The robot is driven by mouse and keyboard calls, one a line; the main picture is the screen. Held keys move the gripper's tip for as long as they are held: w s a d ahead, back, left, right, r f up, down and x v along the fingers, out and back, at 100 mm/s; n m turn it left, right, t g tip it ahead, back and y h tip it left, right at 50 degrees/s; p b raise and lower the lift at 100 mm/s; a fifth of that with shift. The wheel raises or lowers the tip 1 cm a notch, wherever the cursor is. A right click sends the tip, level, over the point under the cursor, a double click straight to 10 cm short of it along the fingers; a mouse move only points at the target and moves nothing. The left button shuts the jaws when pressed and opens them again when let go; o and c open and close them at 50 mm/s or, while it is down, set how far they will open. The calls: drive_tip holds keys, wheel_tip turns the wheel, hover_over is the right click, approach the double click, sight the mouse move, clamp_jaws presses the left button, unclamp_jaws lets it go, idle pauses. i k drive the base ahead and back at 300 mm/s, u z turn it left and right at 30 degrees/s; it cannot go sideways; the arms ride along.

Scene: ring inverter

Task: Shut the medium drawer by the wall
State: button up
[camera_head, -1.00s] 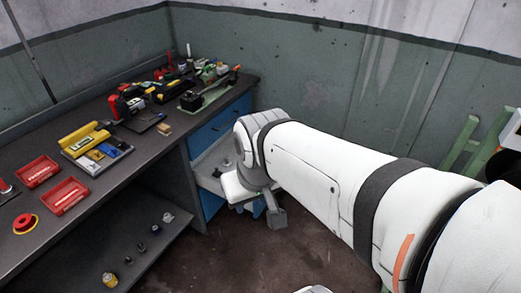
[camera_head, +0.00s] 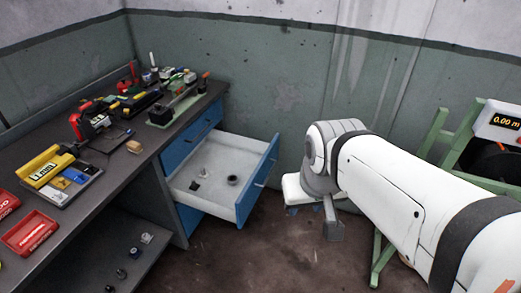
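The medium drawer (camera_head: 258,182) in the workbench's blue drawer unit is pulled well out. It has a blue front with a handle and a pale grey inside holding a few small dark items. My gripper (camera_head: 316,212) is to the right of the drawer front, hanging below my white wrist, with a visible gap between them in the picture. Its fingers are small and partly hidden by the wrist, so I cannot tell if they are open.
The dark workbench (camera_head: 110,158) along the left holds red trays (camera_head: 32,233) and several tools. Small items lie on its lower shelf. A green frame (camera_head: 440,135) with a white display box (camera_head: 499,121) stands at the right. Brown floor (camera_head: 250,262) is clear in front of the drawer.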

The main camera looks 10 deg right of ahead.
sight(223, 154)
drive_tip(key=u, duration=0.05)
drive_tip(key=i, duration=1)
drive_tip(key=z, duration=0.65)
drive_tip(key=k, duration=1.2)
drive_tip(key=u, duration=0.6)
drive_tip(key=i, duration=1)
drive_tip(key=u, duration=0.1)
